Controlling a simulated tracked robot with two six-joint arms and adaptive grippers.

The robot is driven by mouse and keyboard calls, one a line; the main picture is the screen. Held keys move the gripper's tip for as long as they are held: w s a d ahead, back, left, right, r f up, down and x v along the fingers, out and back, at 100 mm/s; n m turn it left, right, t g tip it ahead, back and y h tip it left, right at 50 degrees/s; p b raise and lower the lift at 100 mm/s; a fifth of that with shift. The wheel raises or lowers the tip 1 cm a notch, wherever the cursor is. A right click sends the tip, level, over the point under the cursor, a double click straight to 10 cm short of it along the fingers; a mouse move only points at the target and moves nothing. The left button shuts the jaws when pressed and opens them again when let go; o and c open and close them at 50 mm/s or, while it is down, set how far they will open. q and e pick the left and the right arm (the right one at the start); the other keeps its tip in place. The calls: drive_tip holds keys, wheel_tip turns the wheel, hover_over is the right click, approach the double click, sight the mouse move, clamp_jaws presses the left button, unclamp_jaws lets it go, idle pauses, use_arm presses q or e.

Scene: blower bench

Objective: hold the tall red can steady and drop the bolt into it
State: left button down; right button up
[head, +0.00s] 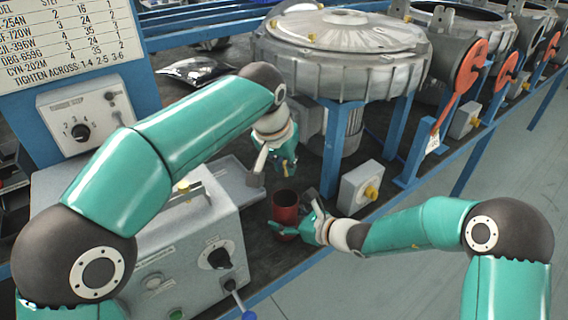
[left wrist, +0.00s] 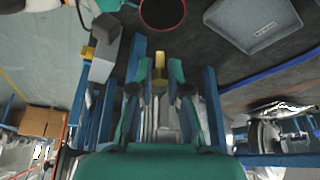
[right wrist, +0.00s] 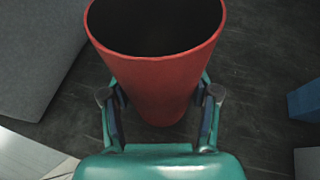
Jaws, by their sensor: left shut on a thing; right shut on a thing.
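The tall red can (head: 286,208) stands upright on the dark bench top, its mouth open upward. My right gripper (head: 306,222) is shut around its side; in the right wrist view the can (right wrist: 155,85) sits between the two fingers (right wrist: 160,98), with its inside dark. My left gripper (head: 285,166) is higher, above and behind the can. In the left wrist view its fingers (left wrist: 160,85) are shut on the brass-coloured bolt (left wrist: 161,66). The can's rim (left wrist: 162,28) shows at that view's top edge, apart from the bolt.
A grey control box (head: 190,245) with knobs stands left of the can. A small grey box with a yellow knob (head: 360,187) stands to its right. The large round blower housing (head: 340,55) on blue legs is behind. The bench's blue front edge (head: 290,278) runs close by.

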use_arm(q)
drive_tip(key=shift+s+d+f, duration=0.1)
drive_tip(key=shift+s+f, duration=0.05)
drive_tip(key=shift+f, duration=2.2)
drive_tip(key=c, duration=1)
unclamp_jaws()
drive_tip(key=shift+c, duration=0.2)
drive_tip(key=shift+r, duration=0.1)
drive_tip(key=v, duration=1.1)
drive_tip(key=shift+s+r, duration=0.25)
drive_tip(key=shift+r, duration=0.05)
